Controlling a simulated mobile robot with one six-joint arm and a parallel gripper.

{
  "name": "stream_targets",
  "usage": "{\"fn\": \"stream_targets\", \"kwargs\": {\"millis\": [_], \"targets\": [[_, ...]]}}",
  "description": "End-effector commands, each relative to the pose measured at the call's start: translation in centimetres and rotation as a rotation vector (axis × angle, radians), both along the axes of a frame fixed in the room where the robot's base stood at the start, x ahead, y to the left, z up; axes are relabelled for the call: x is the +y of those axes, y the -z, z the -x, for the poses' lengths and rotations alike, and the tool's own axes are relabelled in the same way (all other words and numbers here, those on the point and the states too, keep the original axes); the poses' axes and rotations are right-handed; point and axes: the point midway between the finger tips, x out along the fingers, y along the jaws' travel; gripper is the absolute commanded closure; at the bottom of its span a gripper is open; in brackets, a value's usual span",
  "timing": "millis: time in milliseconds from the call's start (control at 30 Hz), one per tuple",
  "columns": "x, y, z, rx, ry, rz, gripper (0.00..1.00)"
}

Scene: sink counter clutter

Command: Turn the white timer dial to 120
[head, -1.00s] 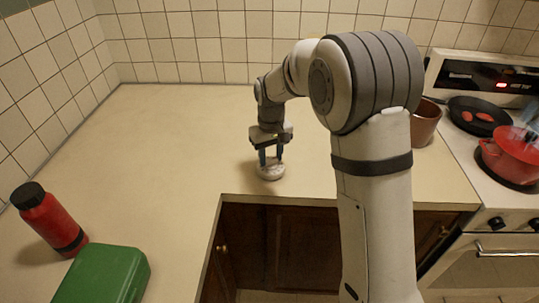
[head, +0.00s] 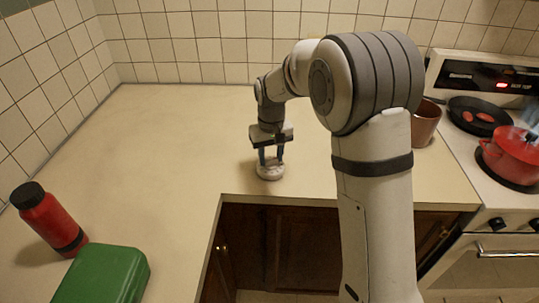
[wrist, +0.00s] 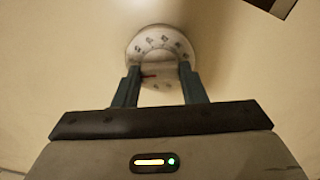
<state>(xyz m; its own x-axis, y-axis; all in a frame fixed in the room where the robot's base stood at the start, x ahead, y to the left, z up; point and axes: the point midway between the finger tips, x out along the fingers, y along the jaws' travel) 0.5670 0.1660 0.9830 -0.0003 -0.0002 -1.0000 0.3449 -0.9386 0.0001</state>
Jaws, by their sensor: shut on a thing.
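The white timer (head: 270,172) sits on the counter near its front edge, under my gripper. In the wrist view the timer (wrist: 160,40) shows a round pale face with dark marks around its rim and a small red pointer at the left of its middle. The marks are too small to read, so I cannot tell the dial's setting. My gripper (head: 270,162) points down with its two blue-grey fingers on either side of the dial. It is shut on the dial. The fingers (wrist: 160,75) hide parts of the timer's sides.
A red bottle (head: 48,218) and a green box (head: 103,275) stand at the left front. A brown pot (head: 425,122) is right of my arm. The stove holds a black pan (head: 480,113) and a steaming red pot (head: 513,152). The counter's left and back are clear.

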Motion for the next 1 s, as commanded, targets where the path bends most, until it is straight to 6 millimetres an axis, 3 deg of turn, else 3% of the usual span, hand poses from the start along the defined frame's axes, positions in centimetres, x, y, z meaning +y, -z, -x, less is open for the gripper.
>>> {"fn": "stream_targets", "kwargs": {"millis": [767,800,1000], "targets": [[0.01,-0.03,-0.01,-0.001,0.0,0.0,0.85],[0.01,-0.03,-0.01,-0.001,0.0,0.0,0.61],[0.02,-0.02,0.0,0.0,-0.001,0.0,0.44]]}}
